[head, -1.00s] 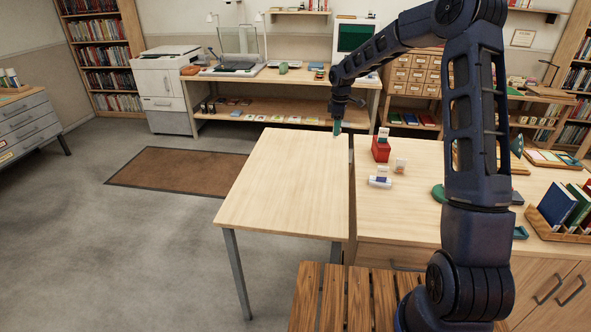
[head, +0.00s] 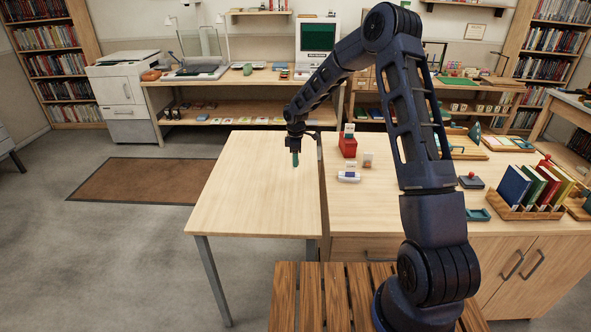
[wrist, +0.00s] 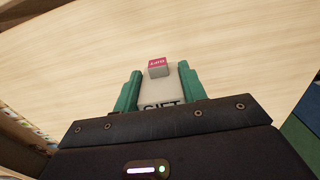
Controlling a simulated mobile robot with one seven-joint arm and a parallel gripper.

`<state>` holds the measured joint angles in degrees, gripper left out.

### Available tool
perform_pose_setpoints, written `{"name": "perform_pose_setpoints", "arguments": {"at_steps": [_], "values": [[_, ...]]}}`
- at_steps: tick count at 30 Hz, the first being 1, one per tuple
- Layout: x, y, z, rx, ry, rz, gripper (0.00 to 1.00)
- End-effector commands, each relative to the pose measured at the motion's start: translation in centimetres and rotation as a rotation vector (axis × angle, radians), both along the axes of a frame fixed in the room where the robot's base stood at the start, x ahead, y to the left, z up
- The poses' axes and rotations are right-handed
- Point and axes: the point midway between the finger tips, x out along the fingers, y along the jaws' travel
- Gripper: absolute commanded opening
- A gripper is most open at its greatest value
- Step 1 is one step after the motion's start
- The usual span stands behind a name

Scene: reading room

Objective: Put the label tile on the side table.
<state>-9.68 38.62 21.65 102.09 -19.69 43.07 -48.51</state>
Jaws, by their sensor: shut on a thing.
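The label tile (wrist: 160,90) is a pale grey piece with dark lettering that reads like "GIFT", partly cut off by my gripper's body. A small block with a pink lettered face (wrist: 158,66) shows at its far end; I cannot tell if it is part of the tile. My gripper (wrist: 160,84) has green fingers, shut on the tile from both sides. In the head view my gripper (head: 295,160) points down over the right back part of the bare side table (head: 250,190). The tile is too small to make out there, and the gap to the tabletop is unclear.
A wooden counter (head: 395,215) stands right of the table, with a red box (head: 348,146), a small white-and-blue item (head: 349,176) and a book rack (head: 515,208). A slatted bench (head: 310,300) is in front. The side table's top is clear.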

Motion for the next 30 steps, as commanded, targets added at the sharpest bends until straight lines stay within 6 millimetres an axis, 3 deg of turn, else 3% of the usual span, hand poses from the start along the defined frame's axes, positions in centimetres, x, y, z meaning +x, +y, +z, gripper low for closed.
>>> {"name": "perform_pose_setpoints", "arguments": {"at_steps": [8,17,29,30], "values": [[0.0,0.0,-1.8,0.0,0.001,-0.001,0.18],[0.0,0.0,-5.4,0.0,0.0,0.0,0.18],[0.0,0.0,-5.8,0.0,0.0,0.0,0.18],[0.0,0.0,-5.8,0.0,0.0,-0.001,0.47]]}}
